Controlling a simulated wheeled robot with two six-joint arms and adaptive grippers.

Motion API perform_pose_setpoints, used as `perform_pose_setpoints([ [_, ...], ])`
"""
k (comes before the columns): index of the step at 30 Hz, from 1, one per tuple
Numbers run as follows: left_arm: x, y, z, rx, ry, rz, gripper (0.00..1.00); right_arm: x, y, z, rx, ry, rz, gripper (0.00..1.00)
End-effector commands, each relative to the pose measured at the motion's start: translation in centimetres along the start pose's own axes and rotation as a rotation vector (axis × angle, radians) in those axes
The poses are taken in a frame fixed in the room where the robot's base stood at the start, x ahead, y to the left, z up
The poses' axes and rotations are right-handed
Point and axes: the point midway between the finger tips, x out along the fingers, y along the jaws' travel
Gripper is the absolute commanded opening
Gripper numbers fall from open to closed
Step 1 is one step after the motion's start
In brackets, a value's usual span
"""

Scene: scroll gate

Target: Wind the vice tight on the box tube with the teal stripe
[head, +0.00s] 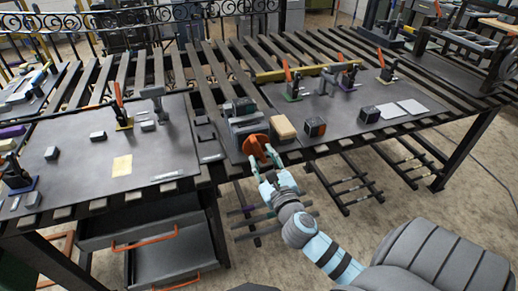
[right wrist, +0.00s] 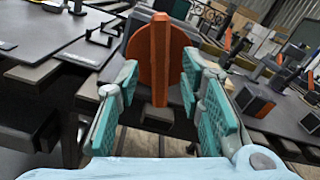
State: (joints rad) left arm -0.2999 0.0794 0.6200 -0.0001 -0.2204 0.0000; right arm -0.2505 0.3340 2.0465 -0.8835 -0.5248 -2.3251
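A grey vice (head: 247,124) stands at the front edge of the bench, and its orange round handle (head: 254,148) faces me. In the right wrist view the handle (right wrist: 150,52) is a disc with a raised upright bar across its middle. My right gripper (head: 270,169) is in front of the handle. Its teal-padded fingers (right wrist: 158,85) are open, one on each side of the bar, with gaps visible. I cannot tell whether the tips touch the disc. I cannot make out a teal stripe or a tube in the jaws. My left gripper is not in view.
A tan block (head: 283,127) sits right of the vice, close to my right gripper. A dark cube (head: 315,127) and another (head: 369,114) stand farther right. Orange-handled clamps (head: 121,108) stand on the dark bench mats. An open drawer (head: 170,260) juts out below the bench.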

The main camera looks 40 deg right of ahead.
Motion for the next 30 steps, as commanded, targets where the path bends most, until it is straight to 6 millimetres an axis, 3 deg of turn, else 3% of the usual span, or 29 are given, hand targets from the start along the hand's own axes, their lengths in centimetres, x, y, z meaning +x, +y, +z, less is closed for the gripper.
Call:
perform_pose_setpoints([
  [3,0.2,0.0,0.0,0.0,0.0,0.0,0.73,2.4,0.0,-0.1,0.0,-0.001,-0.001,0.35],
  [6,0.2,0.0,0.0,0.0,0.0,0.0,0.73,3.5,0.0,-0.1,-0.001,0.001,-0.001,0.35],
  [15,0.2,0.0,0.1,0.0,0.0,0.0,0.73,4.1,0.0,-0.1,0.001,0.001,0.001,0.35],
  [16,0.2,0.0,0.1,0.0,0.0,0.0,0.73,4.1,0.0,-0.1,0.001,0.001,0.001,0.33],
  [22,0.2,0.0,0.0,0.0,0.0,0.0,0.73,4.0,0.0,-0.1,0.002,0.001,0.001,0.01],
  [30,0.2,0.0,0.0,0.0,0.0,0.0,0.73,4.0,0.0,-0.1,0.008,0.001,0.001,0.0],
])
